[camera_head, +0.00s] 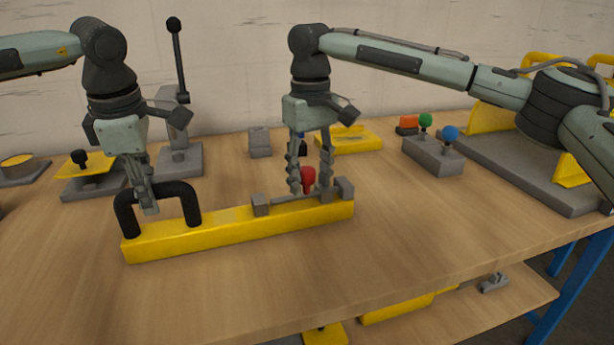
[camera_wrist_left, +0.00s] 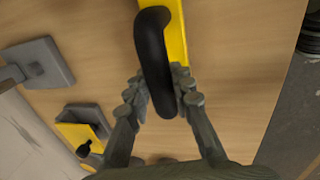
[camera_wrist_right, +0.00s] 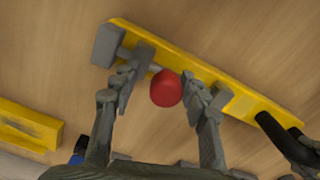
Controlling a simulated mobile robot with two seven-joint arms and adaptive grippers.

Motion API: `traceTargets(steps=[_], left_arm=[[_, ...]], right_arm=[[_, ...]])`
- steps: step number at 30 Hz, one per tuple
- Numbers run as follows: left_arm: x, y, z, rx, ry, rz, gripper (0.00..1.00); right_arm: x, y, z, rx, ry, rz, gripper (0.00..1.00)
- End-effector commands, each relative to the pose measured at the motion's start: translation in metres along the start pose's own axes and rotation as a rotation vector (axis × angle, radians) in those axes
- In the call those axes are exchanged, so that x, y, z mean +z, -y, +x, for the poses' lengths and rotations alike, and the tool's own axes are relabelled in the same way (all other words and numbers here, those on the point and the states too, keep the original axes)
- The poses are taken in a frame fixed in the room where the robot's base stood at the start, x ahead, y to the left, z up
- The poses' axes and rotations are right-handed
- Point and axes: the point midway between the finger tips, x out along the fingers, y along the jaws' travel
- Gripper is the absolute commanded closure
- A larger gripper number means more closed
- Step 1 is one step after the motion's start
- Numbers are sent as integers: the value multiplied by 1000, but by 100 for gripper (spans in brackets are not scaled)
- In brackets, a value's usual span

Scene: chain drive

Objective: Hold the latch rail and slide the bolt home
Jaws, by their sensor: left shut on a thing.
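The latch rail is a long yellow bar (camera_head: 238,226) lying on the wooden table, with a black arched handle (camera_head: 172,188) at its left end. My left gripper (camera_head: 150,205) is shut on the black handle, which also shows between its fingers in the left wrist view (camera_wrist_left: 156,65). At the rail's right end a grey bolt (camera_head: 290,199) runs between grey blocks and bears a red knob (camera_head: 307,177). My right gripper (camera_head: 310,187) is open around the red knob. In the right wrist view the knob (camera_wrist_right: 166,88) sits between the spread fingers, with a gap on the left side.
A grey block with green and blue knobs (camera_head: 433,154) stands to the right. A yellow tray (camera_head: 348,140) and a small grey block (camera_head: 260,142) lie behind the rail. A grey lever stand (camera_head: 180,158) is at the back left. The table's front is clear.

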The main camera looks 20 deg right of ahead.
Motion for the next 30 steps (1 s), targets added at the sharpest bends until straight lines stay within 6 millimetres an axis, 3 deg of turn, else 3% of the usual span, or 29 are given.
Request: traceTargets(steps=[11, 24, 30], left_arm=[[0, 0, 0, 2, -2, -1, 100], [1, 0, 0, 2, 0, 0, 100], [1, 0, 0, 2, 0, 1, 100]], right_arm=[[0, 2, -6, -2, -2, -3, 51], [-1, 2, -89, -3, -3, -2, 51], [-1, 2, -114, -2, -1, -2, 51]])
